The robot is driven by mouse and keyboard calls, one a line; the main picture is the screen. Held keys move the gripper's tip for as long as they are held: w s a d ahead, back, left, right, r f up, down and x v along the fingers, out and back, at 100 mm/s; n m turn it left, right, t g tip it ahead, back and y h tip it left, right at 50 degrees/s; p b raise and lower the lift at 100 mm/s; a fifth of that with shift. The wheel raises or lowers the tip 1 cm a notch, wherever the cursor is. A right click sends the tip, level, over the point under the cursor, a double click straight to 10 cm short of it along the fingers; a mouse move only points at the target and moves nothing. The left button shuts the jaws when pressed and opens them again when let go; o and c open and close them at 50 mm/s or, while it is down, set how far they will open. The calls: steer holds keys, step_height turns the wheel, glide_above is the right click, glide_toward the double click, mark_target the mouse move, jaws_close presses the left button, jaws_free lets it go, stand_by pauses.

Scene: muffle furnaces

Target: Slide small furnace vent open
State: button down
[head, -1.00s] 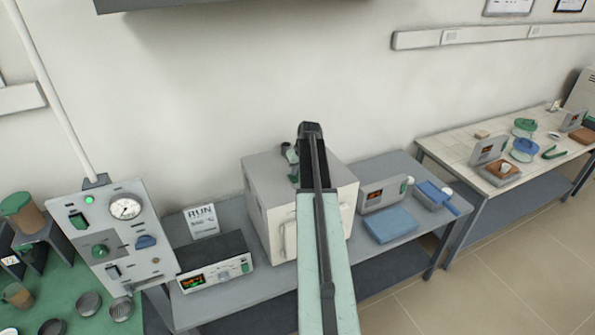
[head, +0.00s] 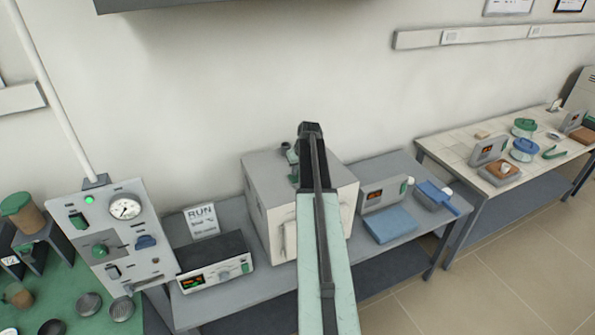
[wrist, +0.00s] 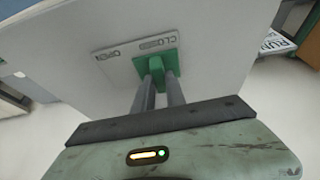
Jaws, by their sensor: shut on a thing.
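The small furnace (head: 268,180) is a pale box on the grey bench in the head view, partly hidden behind my arm. In the wrist view, its pale top surface (wrist: 215,40) carries a light plate (wrist: 118,66) marked OPEN on the left and CLOSED on the right. A green vent slider knob (wrist: 165,62) stands at the plate's right side, by the CLOSED word. My gripper (wrist: 159,80) is shut on this knob, with a dark finger at each side. In the head view my arm hides most of the gripper and the knob.
A control panel (head: 104,230) and a display unit (head: 214,268) stand left of the furnace. A small controller (head: 384,194) and a blue block (head: 390,224) lie to its right. A tiled table (head: 460,150) holds other items farther right.

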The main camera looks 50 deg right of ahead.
steer(key=d, duration=0.1)
steer(key=s+d, duration=0.1)
steer(key=d, duration=0.1)
steer(key=s+d, duration=0.1)
steer(key=d, duration=0.1)
steer(key=c, duration=1.4)
jaws_free()
steer(key=shift+d, duration=0.1)
steer(key=shift+o, duration=0.2)
steer(key=p+v, duration=0.7)
steer(key=shift+s+r, duration=0.15)
steer(key=shift+r, duration=0.2)
